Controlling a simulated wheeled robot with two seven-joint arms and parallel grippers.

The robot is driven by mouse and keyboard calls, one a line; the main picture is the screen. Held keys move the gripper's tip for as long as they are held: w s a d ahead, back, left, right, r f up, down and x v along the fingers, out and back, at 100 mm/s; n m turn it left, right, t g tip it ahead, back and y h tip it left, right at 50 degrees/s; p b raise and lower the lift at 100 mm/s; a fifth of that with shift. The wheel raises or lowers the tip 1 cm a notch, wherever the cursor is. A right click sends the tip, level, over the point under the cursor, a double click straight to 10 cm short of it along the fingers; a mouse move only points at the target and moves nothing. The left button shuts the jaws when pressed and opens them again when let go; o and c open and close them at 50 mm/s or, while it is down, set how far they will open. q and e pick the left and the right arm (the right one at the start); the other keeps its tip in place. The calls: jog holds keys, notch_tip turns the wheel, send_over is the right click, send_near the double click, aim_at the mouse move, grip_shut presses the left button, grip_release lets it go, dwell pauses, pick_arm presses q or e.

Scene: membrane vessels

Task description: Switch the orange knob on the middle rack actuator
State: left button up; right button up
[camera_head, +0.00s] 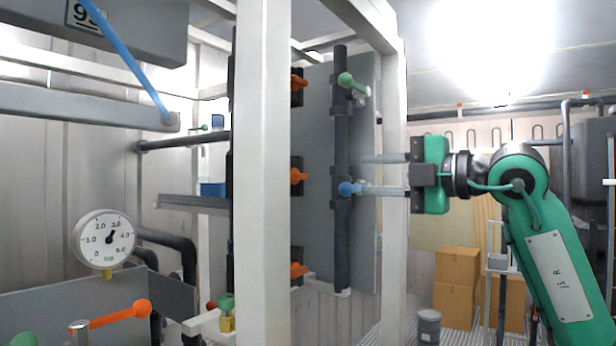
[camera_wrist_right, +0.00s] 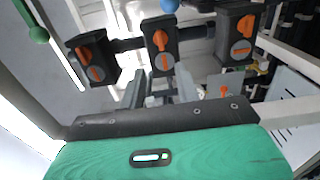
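The middle rack actuator is a black box with an orange knob (camera_head: 298,176), partly hidden by the white post in the head view. In the right wrist view its orange knob (camera_wrist_right: 160,40) sits above a round grey dial with an orange mark. My right gripper (camera_head: 364,174) is open and empty, its two grey fingers pointing left, to the right of the knob and apart from it. In the right wrist view the fingers (camera_wrist_right: 160,92) stand either side of the middle actuator's line, below it in the picture. My left gripper is not in view.
Similar orange knobs sit above (camera_head: 299,82) and below (camera_head: 299,270). A blue-ended handle (camera_head: 347,188) is close by the lower fingertip; a green-ended one (camera_head: 346,80) is higher. A dark vertical pipe (camera_head: 341,240) and white posts (camera_head: 263,200) flank the knobs.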

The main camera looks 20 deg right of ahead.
aim_at(303, 177)
jog(key=p+x, duration=0.5)
jog(key=x, duration=0.7)
jog(key=shift+a, duration=0.1)
jog(key=shift+w+a, duration=0.4)
jog(key=shift+w, duration=0.2)
jog(key=shift+f, duration=0.1)
grip_shut()
